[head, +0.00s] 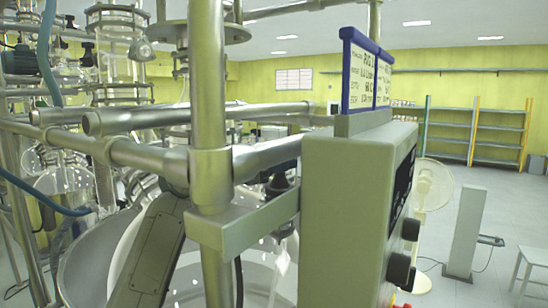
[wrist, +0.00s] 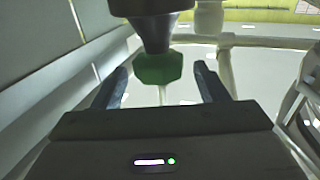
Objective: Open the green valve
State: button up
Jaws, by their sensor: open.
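The green valve (wrist: 158,69) is a faceted green knob under a dark, tapering fitting (wrist: 152,32) in the wrist view. My gripper (wrist: 160,72) is open, with one dark finger to the left of the knob and one to the right. The knob shows between the fingertips, with a visible gap on each side. Whether it is fully between them in depth, I cannot tell. Nothing is held. In the head view I cannot make out the green knob or my gripper; metal pipes and a grey control box cover much of that view.
A grey control box (head: 345,215) with dark knobs and a blue-framed sign (head: 366,72) stands close on the right. A vertical metal post (head: 207,100) and horizontal pipes (head: 200,115) cross in front. Glass reactors (head: 120,50) are at left.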

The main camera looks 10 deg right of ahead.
jog(key=shift+d, duration=0.1)
jog(key=c, duration=1)
jog(key=t+b, duration=0.1)
jog(key=n+t+y+b, duration=0.1)
jog(key=shift+s+f+n+b, duration=0.2)
jog(key=shift+n+b, duration=0.1)
jog(key=shift+b, duration=0.1)
jog(key=n+t+y+b, duration=0.2)
jog(key=b, duration=0.1)
jog(key=shift+d+r+t+y, duration=0.2)
jog(key=shift+t+y, duration=0.1)
jog(key=shift+t, duration=0.1)
jog(key=shift+n+t+y+b, duration=0.3)
jog(key=shift+b, duration=0.5)
jog(key=shift+r+n+y+b, duration=0.1)
jog(key=shift+n+y+b, duration=0.2)
jog(key=o, duration=1)
